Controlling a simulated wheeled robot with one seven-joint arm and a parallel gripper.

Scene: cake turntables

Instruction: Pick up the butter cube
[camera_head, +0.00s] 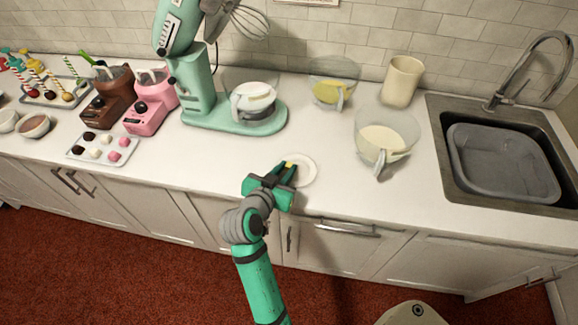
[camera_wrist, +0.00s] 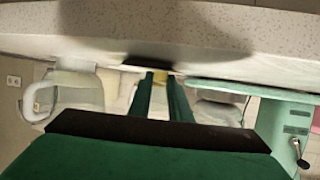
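The butter cube (camera_head: 289,164) is a small yellow block over the white plate (camera_head: 307,172) near the counter's front edge. My green gripper (camera_head: 287,169) reaches over the plate from the front. Its two fingers are close together, with the cube between their tips. In the wrist view the butter cube (camera_wrist: 161,74) fills the narrow gap between the fingertips, and the fingers appear shut on it. The fingers hide most of the cube. I cannot tell whether it still touches the plate.
A green stand mixer (camera_head: 205,95) stands behind left. A glass bowl with cream-coloured contents (camera_head: 383,140) is to the right, and one with yellow contents (camera_head: 331,88) is behind. A sink (camera_head: 500,160) is far right. The counter just right of the plate is clear.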

